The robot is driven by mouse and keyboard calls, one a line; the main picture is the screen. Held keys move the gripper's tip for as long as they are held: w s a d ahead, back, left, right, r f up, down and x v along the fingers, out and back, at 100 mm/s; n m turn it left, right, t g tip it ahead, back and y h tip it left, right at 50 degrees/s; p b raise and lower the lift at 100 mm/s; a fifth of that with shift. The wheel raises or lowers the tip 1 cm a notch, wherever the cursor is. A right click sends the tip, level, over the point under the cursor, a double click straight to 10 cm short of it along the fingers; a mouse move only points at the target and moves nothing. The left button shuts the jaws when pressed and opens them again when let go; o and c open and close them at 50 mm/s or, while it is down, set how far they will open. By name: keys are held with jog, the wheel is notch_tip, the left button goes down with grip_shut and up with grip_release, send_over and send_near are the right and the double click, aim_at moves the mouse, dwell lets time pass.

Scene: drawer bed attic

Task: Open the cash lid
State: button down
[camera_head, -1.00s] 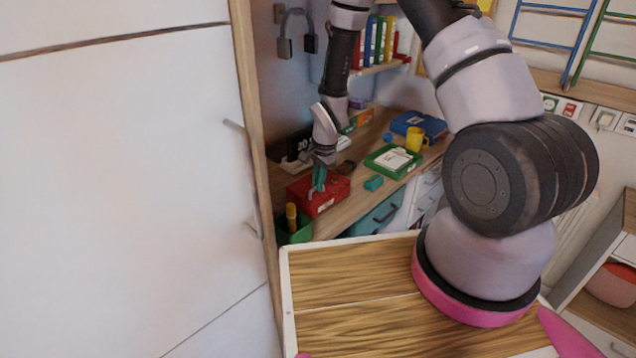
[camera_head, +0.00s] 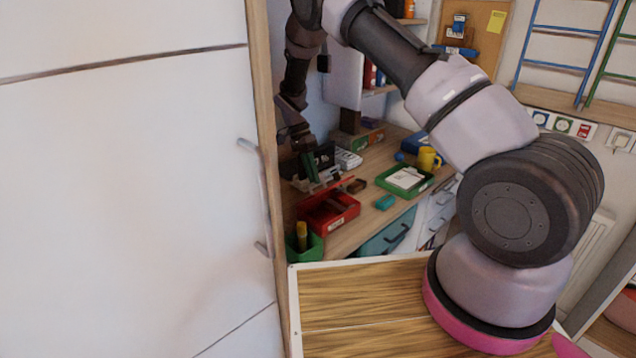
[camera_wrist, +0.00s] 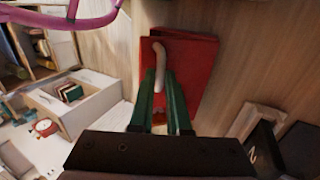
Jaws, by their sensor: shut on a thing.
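The red cash box (camera_head: 337,216) sits on the desk at the left, and its inside now shows. Its red lid (camera_head: 326,190) is tilted up from the box and is seen nearly edge-on. In the wrist view the lid is a red panel (camera_wrist: 196,75) with a pale curved handle (camera_wrist: 158,52). My gripper (camera_head: 312,172) is above the lid. In the wrist view, the green fingers of my gripper (camera_wrist: 163,88) are shut on the lid's handle. The fingers hide the handle's lower end.
A green cup with a yellow item (camera_head: 303,244) stands in front of the box. A teal block (camera_head: 385,202), a green tray (camera_head: 383,181) and a yellow mug (camera_head: 428,159) are to the right. A white cabinet door with a handle (camera_head: 262,195) is close at the left.

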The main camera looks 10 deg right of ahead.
jog(key=shift+w+a+r, duration=0.1)
jog(key=shift+w+a, duration=0.65)
jog(key=shift+w, duration=0.25)
jog(key=shift+w+a+r, duration=0.1)
jog(key=shift+w+a, duration=0.6)
jog(key=shift+w, duration=0.3)
jog(key=shift+f, duration=0.1)
jog(key=c, duration=0.9)
grip_release()
jog(key=shift+w, duration=0.1)
jog(key=v, duration=1.1)
